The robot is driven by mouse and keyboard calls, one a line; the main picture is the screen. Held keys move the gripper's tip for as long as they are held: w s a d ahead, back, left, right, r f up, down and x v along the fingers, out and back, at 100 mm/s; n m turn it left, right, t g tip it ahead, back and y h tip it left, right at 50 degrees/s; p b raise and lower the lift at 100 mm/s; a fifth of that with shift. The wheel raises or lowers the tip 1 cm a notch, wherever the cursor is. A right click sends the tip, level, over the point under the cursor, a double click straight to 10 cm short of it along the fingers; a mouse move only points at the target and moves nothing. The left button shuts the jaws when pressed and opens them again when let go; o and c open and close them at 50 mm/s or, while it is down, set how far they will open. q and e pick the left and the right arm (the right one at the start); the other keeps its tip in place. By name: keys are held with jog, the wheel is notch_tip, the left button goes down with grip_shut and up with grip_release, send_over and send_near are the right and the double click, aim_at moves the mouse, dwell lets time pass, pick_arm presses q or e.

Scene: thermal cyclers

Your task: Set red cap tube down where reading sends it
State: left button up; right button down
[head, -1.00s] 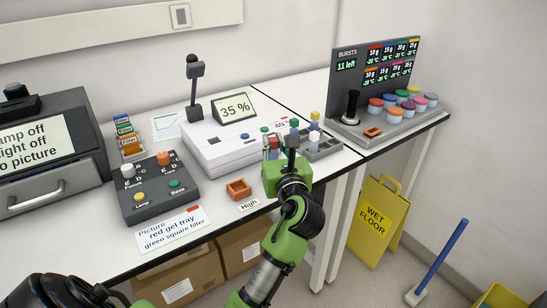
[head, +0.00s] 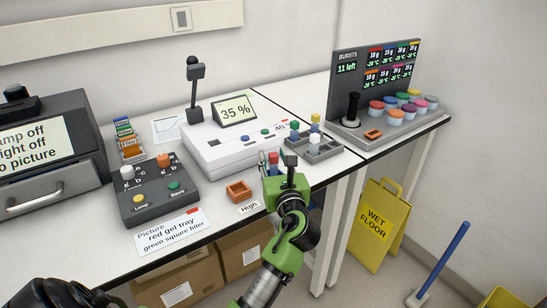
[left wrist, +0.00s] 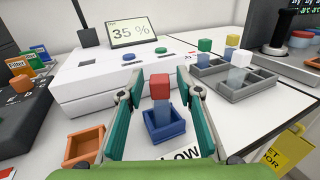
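The red cap tube (left wrist: 159,87) stands upright in a small blue tray (left wrist: 163,130) in the left wrist view. Its lower body is inside the tray. The red cap also shows in the head view (head: 273,157), partly beside my gripper. My left gripper (left wrist: 160,88) is open, with one teal finger on each side of the tube and gaps between. A label reading "LOW" (left wrist: 180,153), partly hidden, lies before the blue tray. An orange tray (head: 238,190) is empty, with a "High" label (head: 249,207) near it. The white reader's display (head: 235,110) shows 35 %. My right gripper is not in view.
A grey rack (head: 318,152) with several capped tubes stands right of the reader. A dark control box (head: 155,205) is at left. A bursts panel with coloured caps (head: 400,107) stands at far right. The table's front edge is close to my arm.

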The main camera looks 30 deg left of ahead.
pick_arm(q)
jog(key=shift+r, duration=0.2)
jog(key=v, duration=1.2)
jog(key=shift+b, duration=0.4)
jog(key=shift+r, duration=0.1)
